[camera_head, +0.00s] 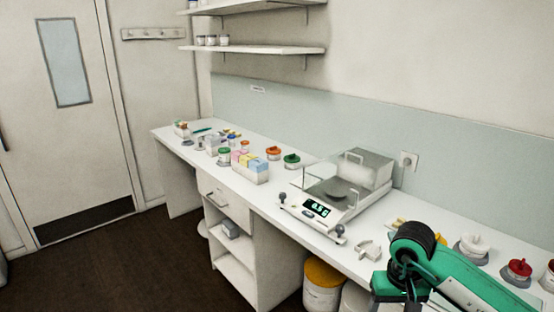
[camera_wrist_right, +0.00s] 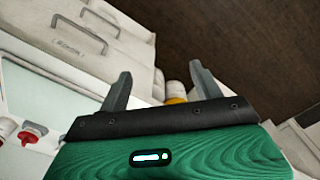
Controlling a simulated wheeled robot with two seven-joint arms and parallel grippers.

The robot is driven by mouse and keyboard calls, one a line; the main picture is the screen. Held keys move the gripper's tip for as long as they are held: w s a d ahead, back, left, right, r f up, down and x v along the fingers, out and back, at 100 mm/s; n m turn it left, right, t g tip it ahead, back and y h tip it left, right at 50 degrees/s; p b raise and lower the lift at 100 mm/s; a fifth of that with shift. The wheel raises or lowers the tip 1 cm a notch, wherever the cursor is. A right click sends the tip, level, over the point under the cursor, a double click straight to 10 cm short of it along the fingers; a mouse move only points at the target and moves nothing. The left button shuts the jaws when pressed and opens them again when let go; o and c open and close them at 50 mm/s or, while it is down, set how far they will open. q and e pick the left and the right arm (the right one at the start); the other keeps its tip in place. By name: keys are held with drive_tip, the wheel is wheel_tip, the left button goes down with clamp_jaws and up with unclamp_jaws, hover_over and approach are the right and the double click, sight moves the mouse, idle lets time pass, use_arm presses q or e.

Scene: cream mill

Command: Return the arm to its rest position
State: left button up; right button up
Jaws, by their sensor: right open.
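My right arm (camera_head: 455,282), green and black, reaches in from the lower right of the head view, in front of the bench. Its gripper is not clearly visible there. In the right wrist view my right gripper (camera_wrist_right: 160,78) shows two grey fingers standing wide apart, open, with nothing held between them. Drawer fronts, a white and yellow tub and the dark floor show beyond the fingers. My left gripper is not in view.
A white bench (camera_head: 260,192) runs along the wall, with a balance (camera_head: 335,195) reading on its display. Several small jars and boxes stand at its far end; red-lidded (camera_head: 518,270) and white jars stand near my arm. A yellow-lidded tub (camera_head: 322,285) stands below. Open floor (camera_head: 120,270) lies left.

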drive_tip(key=w+a+f+m+y, duration=0.4)
drive_tip(key=a+f+m+y, duration=1.05)
drive_tip(key=m, duration=0.45)
drive_tip(key=d+f+m+t+h, duration=0.2)
drive_tip(key=d+f+m+t, duration=0.3)
drive_tip(key=f+m, duration=0.6)
drive_tip(key=d+f+m+t+h, duration=0.25)
drive_tip(key=f+m+t, duration=0.5)
drive_tip(key=m, duration=0.65)
drive_tip(key=s+d+f+m+g+h, duration=0.2)
drive_tip(key=s+d+f+m+h, duration=0.2)
drive_tip(key=s+f+m, duration=0.55)
drive_tip(key=s+d+f+m+g+h, duration=0.2)
drive_tip(key=s+d+f+m+h, duration=0.3)
drive_tip(key=s+f, duration=0.7)
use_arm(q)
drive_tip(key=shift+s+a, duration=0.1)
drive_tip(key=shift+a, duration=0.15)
use_arm(e)
drive_tip(key=s+f+m+g, duration=0.3)
drive_tip(key=s+f+m, duration=0.2)
drive_tip(key=s, duration=0.8)
drive_tip(key=s+f+m+g+h, duration=0.1)
drive_tip(key=s+f+m+g, duration=0.3)
drive_tip(key=s, duration=0.9)
wheel_tip(320, 180, down, 3)
drive_tip(key=shift+s+a+m, duration=0.3)
drive_tip(key=shift+a+m, duration=0.15)
drive_tip(key=shift+m, duration=0.3)
drive_tip(key=shift+g, duration=0.25)
